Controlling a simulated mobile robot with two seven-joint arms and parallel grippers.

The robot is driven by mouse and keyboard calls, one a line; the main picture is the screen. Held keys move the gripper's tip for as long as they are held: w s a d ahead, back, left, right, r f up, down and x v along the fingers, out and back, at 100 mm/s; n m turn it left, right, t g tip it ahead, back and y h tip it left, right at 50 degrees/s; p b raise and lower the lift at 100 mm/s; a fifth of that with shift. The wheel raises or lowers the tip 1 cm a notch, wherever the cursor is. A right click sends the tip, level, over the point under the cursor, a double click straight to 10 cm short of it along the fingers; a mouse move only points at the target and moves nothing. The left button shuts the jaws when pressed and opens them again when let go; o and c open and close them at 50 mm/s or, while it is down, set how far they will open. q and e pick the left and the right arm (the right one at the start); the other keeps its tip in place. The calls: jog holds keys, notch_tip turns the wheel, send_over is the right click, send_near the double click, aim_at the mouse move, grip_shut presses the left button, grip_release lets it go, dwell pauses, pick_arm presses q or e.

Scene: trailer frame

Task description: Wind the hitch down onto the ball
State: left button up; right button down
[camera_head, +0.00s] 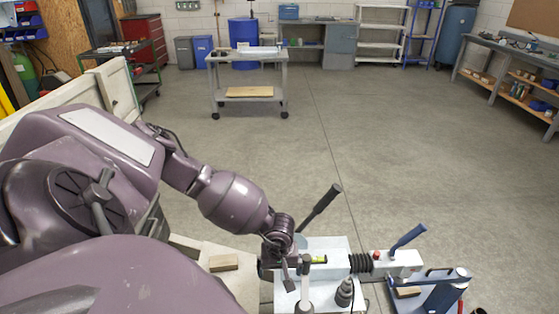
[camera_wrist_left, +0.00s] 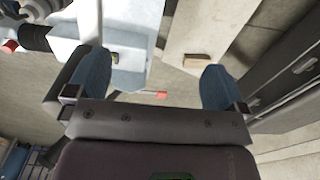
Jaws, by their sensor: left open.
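The white hitch head (camera_head: 402,262), with a blue lever (camera_head: 408,237) and black bellows (camera_head: 361,263), is at the lower right of the head view, at the front of the pale drawbar (camera_head: 326,246). The bellows (camera_wrist_left: 36,38) also show at upper left in the left wrist view. A blue stand (camera_head: 436,290) is beside the hitch head; the ball is hidden. My left gripper (camera_wrist_left: 157,80) is open, its blue-padded fingers spread with nothing gripped. A thin reddish-tipped part (camera_wrist_left: 154,93) shows between them. In the head view the gripper is over the drawbar's left side, partly hidden.
A black-gripped lever (camera_head: 322,205) rises from the drawbar. A wooden block (camera_head: 224,262) lies on the pale beam to the left. A grey cart (camera_head: 247,92) stands farther back. The concrete floor (camera_head: 400,150) beyond the hitch is clear.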

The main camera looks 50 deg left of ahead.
pick_arm(q)
notch_tip(320, 180, up, 8)
jog(key=p, duration=0.5)
pick_arm(e)
notch_tip(320, 180, up, 6)
jog(key=shift+w+r, duration=0.25)
jog(key=shift+w, duration=0.15)
